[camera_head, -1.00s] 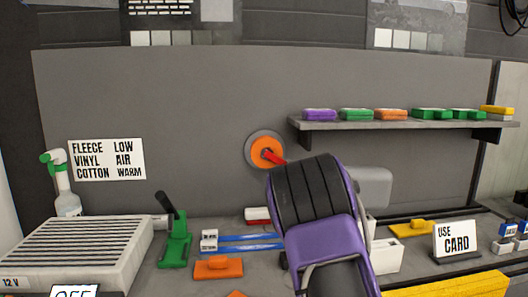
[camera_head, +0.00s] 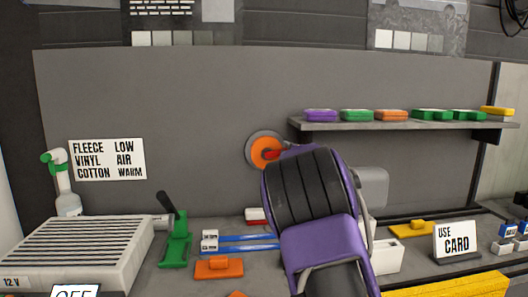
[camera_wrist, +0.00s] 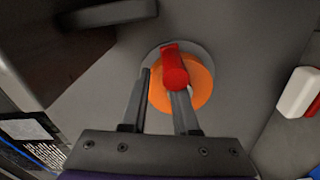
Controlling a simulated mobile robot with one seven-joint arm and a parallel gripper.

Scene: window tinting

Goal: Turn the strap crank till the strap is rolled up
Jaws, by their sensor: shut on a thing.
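The crank is an orange disc (camera_head: 262,150) on a round grey plate on the upright grey panel, in the middle of the head view. Its red handle (camera_wrist: 174,68) stands out in front of the orange disc in the wrist view. My gripper (camera_wrist: 165,85) is shut on the red handle, whose knob covers part of the right fingertip. In the head view my purple and black wrist hides the fingers and most of the handle. No strap can be made out clearly on the crank.
A shelf (camera_head: 400,125) with coloured blocks juts from the panel to the right. Below are a green lever tool (camera_head: 176,245), an orange block (camera_head: 218,268), blue strips (camera_head: 248,243) and a "USE CARD" sign (camera_head: 456,240).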

